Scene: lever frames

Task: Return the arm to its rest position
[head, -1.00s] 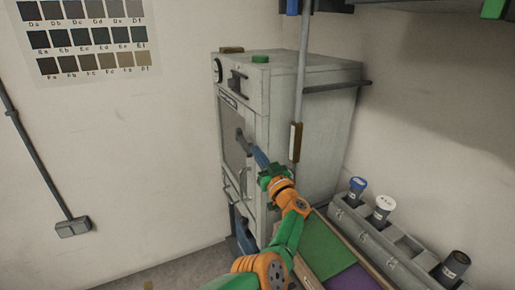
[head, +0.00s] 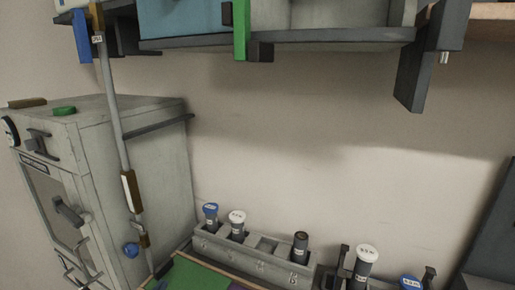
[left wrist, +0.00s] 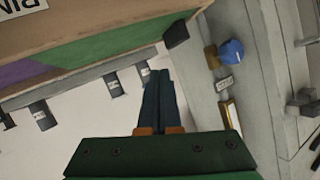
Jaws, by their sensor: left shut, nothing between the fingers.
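My left gripper (left wrist: 160,98) shows in the left wrist view, its two dark blue fingers shut together with nothing between them. It points into free space between the board's edge and the grey cabinet. The grey cabinet (head: 150,165) stands at the left in the head view, with a dark lever (head: 69,211) on its front. The gripper is apart from the lever. I cannot make out the left arm clearly in the head view. My right gripper is in neither view.
A grey rack (head: 262,254) holds capped bottles along the wall. A green and purple board (head: 195,274) lies in front of it. A vertical pipe with a blue knob (head: 130,250) runs beside the cabinet. A shelf (head: 300,38) hangs above. The wall between is bare.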

